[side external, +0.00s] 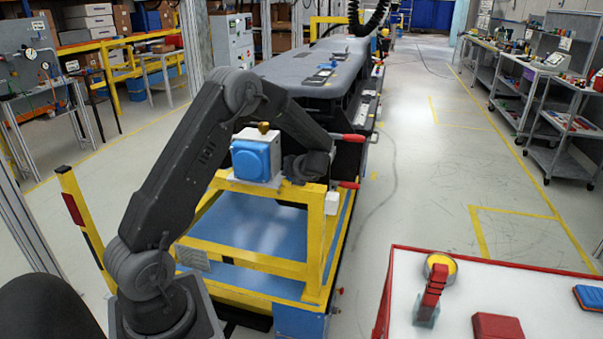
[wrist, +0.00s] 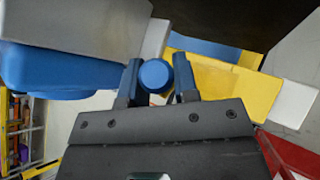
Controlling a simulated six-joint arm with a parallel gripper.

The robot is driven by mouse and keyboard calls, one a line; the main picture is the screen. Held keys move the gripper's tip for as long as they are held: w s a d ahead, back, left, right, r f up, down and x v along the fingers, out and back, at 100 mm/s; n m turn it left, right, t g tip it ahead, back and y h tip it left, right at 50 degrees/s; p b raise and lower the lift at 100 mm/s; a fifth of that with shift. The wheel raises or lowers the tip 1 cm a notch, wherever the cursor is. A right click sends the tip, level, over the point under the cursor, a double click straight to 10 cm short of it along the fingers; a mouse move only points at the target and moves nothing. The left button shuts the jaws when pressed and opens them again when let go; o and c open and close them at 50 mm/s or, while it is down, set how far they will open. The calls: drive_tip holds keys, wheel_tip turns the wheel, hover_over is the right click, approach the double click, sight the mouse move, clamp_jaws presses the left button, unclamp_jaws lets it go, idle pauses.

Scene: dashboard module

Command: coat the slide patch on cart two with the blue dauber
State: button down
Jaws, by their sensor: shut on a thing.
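My gripper (wrist: 158,80) is shut on the blue dauber (wrist: 155,74), whose round blue end shows between the two dark fingers in the wrist view. In the side view, the end of my arm is over the near end of a yellow-framed cart (side external: 245,262), but the fingers and the dauber cannot be made out there. A long dark grey dashboard module (side external: 315,65) lies on the cart, partly hidden behind my arm. I cannot pick out the slide patch, and no label shows which cart is number two.
A grey and blue box (side external: 252,160) on the cart frame is close to my gripper; it fills the wrist view's upper left (wrist: 70,72). Red handles (side external: 348,138) stick out at the cart's right. A red-edged white table (side external: 455,310) holds a red, yellow-topped tool (side external: 436,282).

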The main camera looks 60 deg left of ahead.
drive_tip(key=shift+r, duration=4)
drive_tip(key=shift+w+a+f+t+y, duration=0.15)
drive_tip(key=shift+w+f+t+y, duration=0.4)
drive_tip(key=shift+w+t+y, duration=0.2)
